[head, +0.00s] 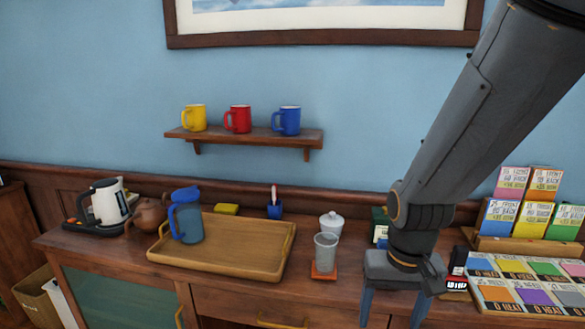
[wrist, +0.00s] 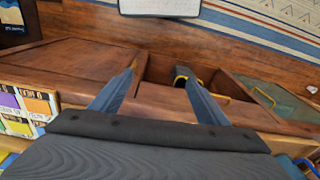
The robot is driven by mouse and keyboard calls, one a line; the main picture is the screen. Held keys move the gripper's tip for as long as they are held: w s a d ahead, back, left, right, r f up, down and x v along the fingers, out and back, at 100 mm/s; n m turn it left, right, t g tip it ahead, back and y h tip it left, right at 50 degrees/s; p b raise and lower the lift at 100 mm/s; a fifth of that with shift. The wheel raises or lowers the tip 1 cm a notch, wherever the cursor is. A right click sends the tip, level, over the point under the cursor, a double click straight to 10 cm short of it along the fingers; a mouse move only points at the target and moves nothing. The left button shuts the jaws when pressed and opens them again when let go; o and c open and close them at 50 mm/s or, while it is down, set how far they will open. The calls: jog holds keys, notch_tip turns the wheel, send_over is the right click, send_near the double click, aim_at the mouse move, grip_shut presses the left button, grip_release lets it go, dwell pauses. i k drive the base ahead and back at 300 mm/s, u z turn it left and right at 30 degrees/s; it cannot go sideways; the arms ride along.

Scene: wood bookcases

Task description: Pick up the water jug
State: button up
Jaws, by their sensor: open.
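The water jug (head: 187,217) is blue with a lid and a side handle on its left. It stands upright on the left part of a wooden tray (head: 262,269) on the sideboard in the head view. My gripper (head: 392,310) is at the right, in front of the sideboard's front edge, well apart from the jug. In the wrist view my gripper (wrist: 162,82) is open, with nothing between its fingers.
A grey cup (head: 326,252) stands on a coaster between tray and arm. A kettle (head: 107,202) and brown teapot (head: 146,216) stand left of the jug. Packet racks (head: 525,248) fill the right. A mug shelf (head: 245,136) hangs above. A yellow drawer handle (head: 282,323) shows below.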

aim_at(185, 205)
jog(key=u, duration=1)
jog(key=k, duration=0.7)
jog(key=u, duration=0.65)
jog(key=i, duration=1.55)
jog(key=u, duration=0.15)
